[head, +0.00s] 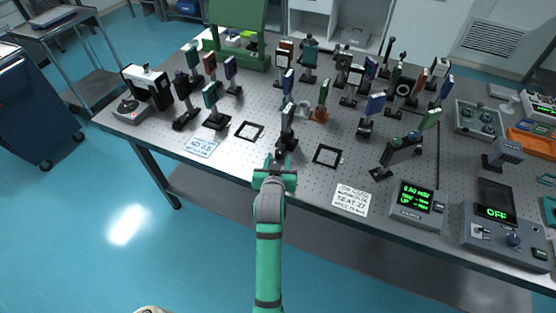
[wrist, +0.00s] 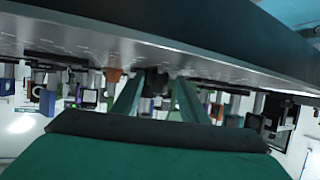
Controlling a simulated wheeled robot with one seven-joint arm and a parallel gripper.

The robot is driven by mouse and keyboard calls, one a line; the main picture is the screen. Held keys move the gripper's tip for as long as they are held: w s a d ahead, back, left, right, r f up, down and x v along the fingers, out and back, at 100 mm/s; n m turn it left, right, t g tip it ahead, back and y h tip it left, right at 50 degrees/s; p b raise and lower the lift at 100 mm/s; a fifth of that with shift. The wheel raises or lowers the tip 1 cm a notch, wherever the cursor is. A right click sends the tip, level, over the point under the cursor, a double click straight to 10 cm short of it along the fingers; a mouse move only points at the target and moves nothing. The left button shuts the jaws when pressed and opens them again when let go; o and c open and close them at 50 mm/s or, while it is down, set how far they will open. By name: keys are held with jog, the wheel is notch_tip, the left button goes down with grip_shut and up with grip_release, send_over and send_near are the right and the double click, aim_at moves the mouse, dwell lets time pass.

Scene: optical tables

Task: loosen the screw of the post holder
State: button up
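In the head view, my gripper (head: 279,161) is at the front edge of the optical table, low in front of a dark post holder (head: 286,142) that carries an upright mount. The wrist view looks upside down, with the tabletop along the top. There my gripper's two green fingers (wrist: 158,98) stand apart. A dark piece (wrist: 157,80), likely the post holder or its screw, shows between and beyond the fingertips. I cannot make out the screw itself, or whether a finger touches it.
The perforated table (head: 225,165) holds several post-mounted optics behind and beside the post holder. Black square frames lie to its left (head: 249,131) and right (head: 327,155). An orange-based mount (head: 320,113) stands close behind right. A meter (head: 418,203) sits at the front right.

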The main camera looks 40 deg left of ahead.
grip_shut()
jog(key=shift+s+a+m+h, duration=0.1)
jog(key=shift+m+h, duration=0.2)
jog(key=m+t+h, duration=0.1)
jog(key=m+h, duration=0.1)
jog(key=a+m+t+h, duration=0.1)
jog(key=m+h, duration=0.1)
jog(key=h, duration=0.1)
jog(key=shift+s+a+r, duration=0.1)
jog(key=shift+s+a, duration=0.05)
jog(key=shift+a+m+h, duration=0.2)
jog(key=shift+m+h, duration=0.85)
jog(key=shift+h, duration=0.05)
jog(key=shift+a+m+h, duration=0.2)
jog(key=shift+m+h, duration=0.85)
jog(key=shift+h, duration=0.05)
grip_release()
